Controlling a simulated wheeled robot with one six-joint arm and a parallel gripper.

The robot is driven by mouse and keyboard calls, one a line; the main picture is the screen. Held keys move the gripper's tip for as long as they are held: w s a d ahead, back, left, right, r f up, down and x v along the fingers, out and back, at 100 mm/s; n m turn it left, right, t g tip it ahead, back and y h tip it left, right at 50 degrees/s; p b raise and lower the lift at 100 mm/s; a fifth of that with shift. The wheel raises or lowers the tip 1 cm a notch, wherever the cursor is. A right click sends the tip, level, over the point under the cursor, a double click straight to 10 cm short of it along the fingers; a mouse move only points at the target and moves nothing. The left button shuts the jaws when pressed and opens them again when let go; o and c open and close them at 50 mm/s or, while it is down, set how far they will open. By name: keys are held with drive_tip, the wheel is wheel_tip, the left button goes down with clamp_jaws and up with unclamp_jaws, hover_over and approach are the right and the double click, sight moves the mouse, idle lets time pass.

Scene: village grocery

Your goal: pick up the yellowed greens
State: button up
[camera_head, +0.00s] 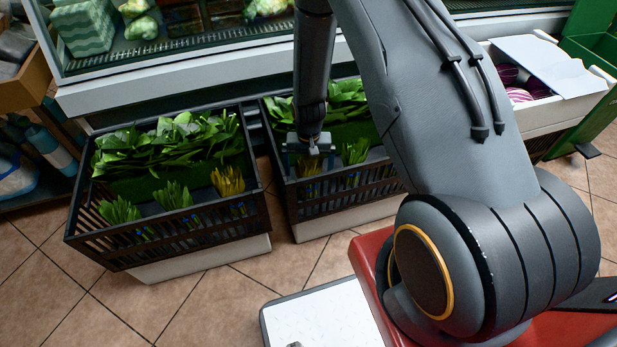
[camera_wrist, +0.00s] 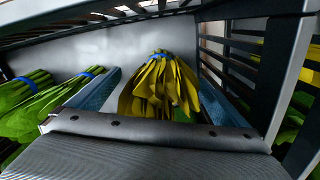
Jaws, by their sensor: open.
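A bunch of yellowed greens (camera_wrist: 160,85) with a blue band fills the middle of the wrist view. My gripper (camera_wrist: 154,98) is open, with one finger on each side of the bunch and visible gaps. In the head view my gripper (camera_head: 308,152) points down into the front of the right crate (camera_head: 345,190). The bunch below it (camera_head: 309,168) is mostly hidden by my gripper. Another yellowed bunch (camera_head: 228,181) stands at the front right of the left crate (camera_head: 190,221).
Green bunches with blue bands (camera_wrist: 50,92) lie left of my gripper. Black slatted crate walls (camera_wrist: 275,70) stand close on the right. Leafy greens (camera_head: 165,150) fill the crate backs. A refrigerated shelf (camera_head: 200,65) stands behind. Tiled floor (camera_head: 190,310) in front is clear.

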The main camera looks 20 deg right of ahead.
drive_tip(key=c, duration=1.4)
